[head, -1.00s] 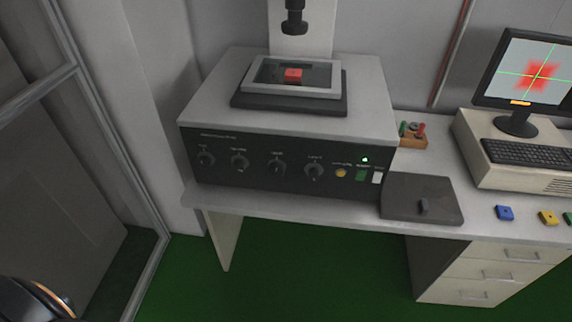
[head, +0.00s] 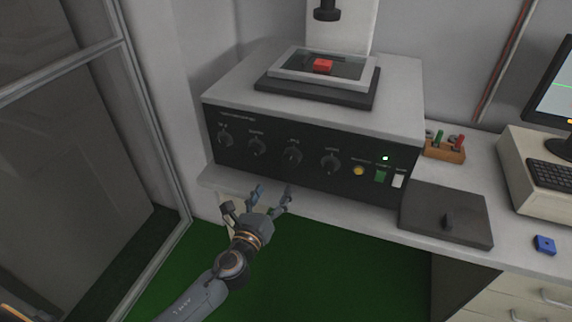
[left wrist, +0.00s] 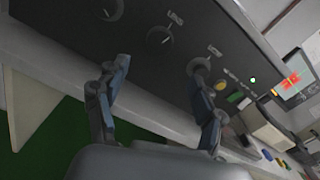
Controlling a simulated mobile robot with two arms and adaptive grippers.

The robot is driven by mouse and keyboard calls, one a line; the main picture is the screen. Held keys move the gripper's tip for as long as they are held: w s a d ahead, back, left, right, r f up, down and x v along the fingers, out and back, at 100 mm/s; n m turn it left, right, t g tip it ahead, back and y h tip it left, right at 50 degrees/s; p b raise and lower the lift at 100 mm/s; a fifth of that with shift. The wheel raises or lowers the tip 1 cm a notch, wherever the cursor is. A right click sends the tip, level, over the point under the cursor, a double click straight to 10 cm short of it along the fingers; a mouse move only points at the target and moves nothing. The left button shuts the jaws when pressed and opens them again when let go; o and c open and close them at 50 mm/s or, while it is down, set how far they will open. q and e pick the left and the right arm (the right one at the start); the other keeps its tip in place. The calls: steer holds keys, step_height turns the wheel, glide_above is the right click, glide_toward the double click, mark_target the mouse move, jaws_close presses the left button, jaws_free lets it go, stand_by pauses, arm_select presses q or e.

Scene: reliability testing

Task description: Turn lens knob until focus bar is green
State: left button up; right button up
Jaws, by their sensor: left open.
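The black front panel (head: 310,172) of the machine carries a row of dark knobs; their labels are too small to read, so I cannot tell which is the lens knob. The rightmost large knob (head: 330,162) also shows in the left wrist view (left wrist: 198,66). My left gripper (head: 258,198) is open and empty, below and in front of the panel, apart from the knobs. My right gripper is not in view.
A red block (head: 323,65) sits on the stage atop the machine. A dark flat box (head: 447,213), a wooden holder (head: 446,151) and a blue block (head: 544,244) are to the right. The desk's front edge (head: 300,206) runs under the panel. A glazed frame stands at left.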

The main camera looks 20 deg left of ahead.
mark_target(290, 161)
arm_select(q)
steer(key=w, duration=1.2)
steer(key=shift+w+d, duration=0.25)
steer(key=c, duration=1.2)
